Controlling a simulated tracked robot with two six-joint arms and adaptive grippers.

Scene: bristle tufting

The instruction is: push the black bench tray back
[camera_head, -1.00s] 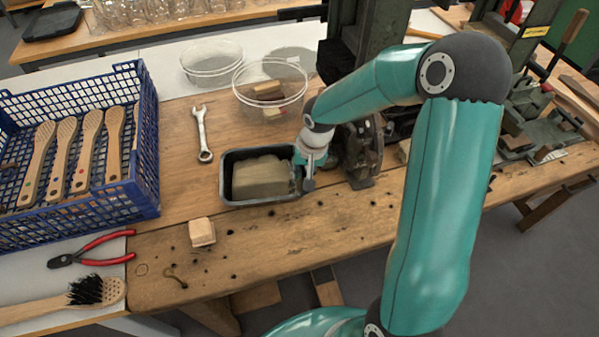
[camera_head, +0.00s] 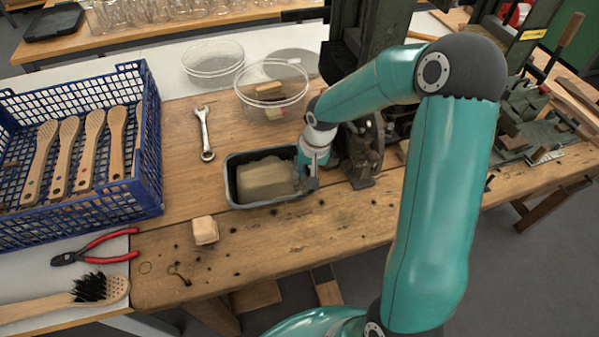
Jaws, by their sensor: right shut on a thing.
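The black bench tray (camera_head: 232,190) is a small dark open tray on the wooden bench, left of my right arm. My left gripper is not in view.
A wrench (camera_head: 204,133) and two clear bowls (camera_head: 272,100) (camera_head: 212,64) lie behind the tray. A small wooden block (camera_head: 205,230) is in front-left. A dark machine (camera_head: 362,155) stands close on the right.

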